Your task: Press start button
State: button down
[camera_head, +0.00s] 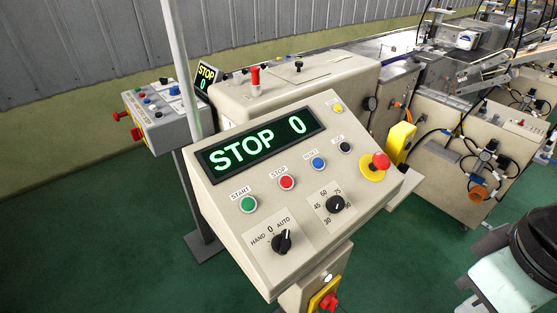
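The green start button (248,204) is on the sloped face of a beige control panel (235,235), under a label reading START. It is at the left end of a row with the red stop button (287,182), a blue button (318,163) and a dark button (345,147). The display (260,145) above the row reads "STOP 0" in green. Nothing covers the start button. My gripper is not in view; only a black and pale part of my arm seems to show at the lower right, well apart from the panel.
A black HAND/0/AUTO knob (282,242), a numbered dial (335,204) and a red emergency stop (380,161) are on the panel. A second control box (165,117) stands behind left. Machinery fills the back right. Green floor is open in front and left.

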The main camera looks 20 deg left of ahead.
aim_at(248, 204)
jog(key=u, duration=1)
